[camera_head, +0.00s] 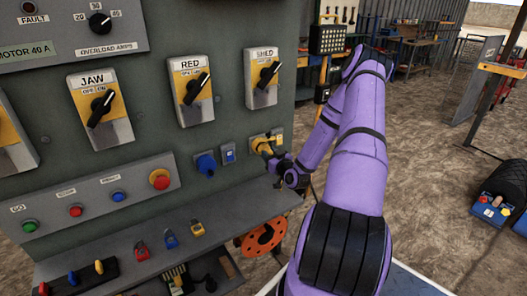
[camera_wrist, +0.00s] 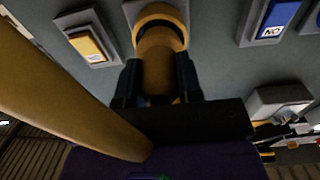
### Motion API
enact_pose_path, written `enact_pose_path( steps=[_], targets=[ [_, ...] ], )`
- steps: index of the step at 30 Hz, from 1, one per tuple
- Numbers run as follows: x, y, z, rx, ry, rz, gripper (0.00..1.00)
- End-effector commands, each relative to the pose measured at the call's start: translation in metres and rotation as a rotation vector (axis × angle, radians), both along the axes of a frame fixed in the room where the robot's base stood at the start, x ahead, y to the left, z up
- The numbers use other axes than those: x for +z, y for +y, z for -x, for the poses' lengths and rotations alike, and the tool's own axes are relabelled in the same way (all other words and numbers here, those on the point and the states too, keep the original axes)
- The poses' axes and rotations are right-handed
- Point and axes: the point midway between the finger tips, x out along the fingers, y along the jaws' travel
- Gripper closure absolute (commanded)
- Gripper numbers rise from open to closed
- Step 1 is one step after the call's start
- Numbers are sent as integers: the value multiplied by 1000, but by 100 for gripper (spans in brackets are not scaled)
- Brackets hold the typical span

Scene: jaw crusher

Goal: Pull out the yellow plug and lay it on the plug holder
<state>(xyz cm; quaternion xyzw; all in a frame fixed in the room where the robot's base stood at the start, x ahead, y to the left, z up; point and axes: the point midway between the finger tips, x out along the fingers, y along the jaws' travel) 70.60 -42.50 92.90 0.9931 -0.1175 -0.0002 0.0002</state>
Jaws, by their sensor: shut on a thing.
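The yellow plug (camera_head: 264,145) sits at its socket on the right edge of the grey-green panel. It also shows in the wrist view (camera_wrist: 158,66), its front end inside a round yellow socket collar (camera_wrist: 158,14). My gripper (camera_head: 277,162) reaches it from the right and below. In the wrist view the fingers of my gripper (camera_wrist: 160,90) are shut on the plug's body, one on each side. I cannot tell for certain which thing is the plug holder.
A blue plug (camera_head: 205,164) sits just left. A ledge (camera_head: 110,258) below bears red, blue and yellow padlocks (camera_head: 197,228) and a black rack (camera_head: 88,283). An orange-red reel (camera_head: 262,238) hangs beneath. A thick yellow band (camera_wrist: 60,95) crosses the wrist view's left side.

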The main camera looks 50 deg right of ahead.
Motion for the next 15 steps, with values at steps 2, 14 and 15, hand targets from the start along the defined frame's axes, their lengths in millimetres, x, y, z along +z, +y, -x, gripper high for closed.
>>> enact_pose_path(
  steps=[2, 14, 15],
  targets=[
    [0, 1, 3, 0, 0, 0, 83],
    [0, 5, 20, 0, 0, 0, 83],
    [0, 5, 21, 0, 0, 0, 83]
  ],
)
